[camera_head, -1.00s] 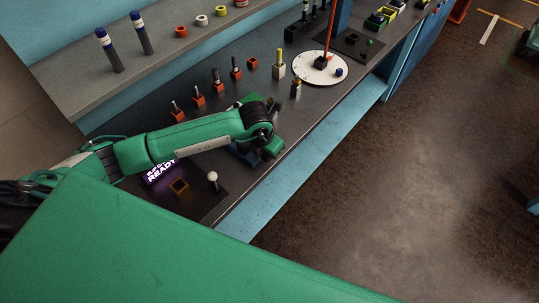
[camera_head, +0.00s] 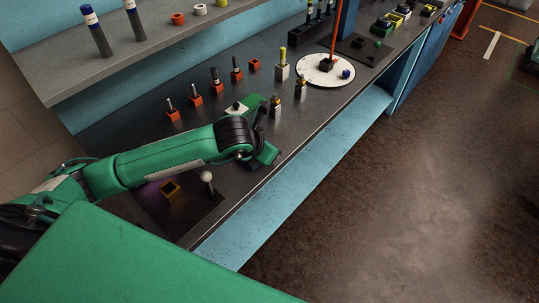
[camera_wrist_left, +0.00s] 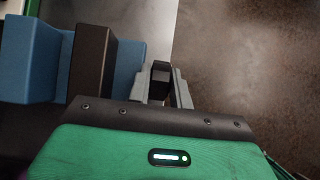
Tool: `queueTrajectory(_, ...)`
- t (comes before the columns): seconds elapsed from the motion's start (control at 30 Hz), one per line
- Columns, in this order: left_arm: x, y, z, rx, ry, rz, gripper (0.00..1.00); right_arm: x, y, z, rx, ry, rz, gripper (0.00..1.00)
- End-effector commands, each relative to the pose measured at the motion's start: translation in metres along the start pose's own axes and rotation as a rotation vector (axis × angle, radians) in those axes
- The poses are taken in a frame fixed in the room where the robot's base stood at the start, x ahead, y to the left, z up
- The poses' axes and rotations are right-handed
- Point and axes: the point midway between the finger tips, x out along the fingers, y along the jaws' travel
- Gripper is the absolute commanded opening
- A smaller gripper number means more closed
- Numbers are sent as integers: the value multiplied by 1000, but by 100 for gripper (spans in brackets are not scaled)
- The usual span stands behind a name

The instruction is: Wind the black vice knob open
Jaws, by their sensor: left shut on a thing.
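The blue vice (camera_wrist_left: 40,65) with its dark jaw block (camera_wrist_left: 92,62) fills the left of the left wrist view. The black knob (camera_wrist_left: 160,72) is beside it, between the grey fingers of my left gripper (camera_wrist_left: 163,82). The fingers are shut on the knob. In the head view my green left arm reaches over the bench to its front edge, and its wrist hides most of the vice and the knob. How far the vice jaws stand apart is unclear. My right gripper is not in view.
A white-knobbed lever (camera_head: 207,177) and a small square socket (camera_head: 170,189) are near the arm. Bare floor lies beyond the bench edge.

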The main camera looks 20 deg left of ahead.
Motion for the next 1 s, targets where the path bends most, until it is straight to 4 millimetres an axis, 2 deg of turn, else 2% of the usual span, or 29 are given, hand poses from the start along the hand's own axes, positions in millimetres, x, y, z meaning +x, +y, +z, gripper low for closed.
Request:
queueTrajectory(0.4, 0, 0, -1, 0, -1, 0, 0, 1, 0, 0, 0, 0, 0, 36)
queueTrajectory(0.43, 0, 0, -1, 0, -1, 0, 27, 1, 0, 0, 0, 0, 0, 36)
queueTrajectory(0.5, 0, 0, -1, 0, -1, 0, 40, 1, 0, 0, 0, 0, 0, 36)
queueTrajectory(0.53, 0, 0, -1, 0, -1, 0, 43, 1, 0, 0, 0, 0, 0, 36)
queueTrajectory(0.83, -1, 0, 0, 0, -2, 0, 43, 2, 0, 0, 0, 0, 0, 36)
queueTrajectory(1.0, -18, 1, -1, 1, -5, 0, 43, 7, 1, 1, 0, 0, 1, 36)
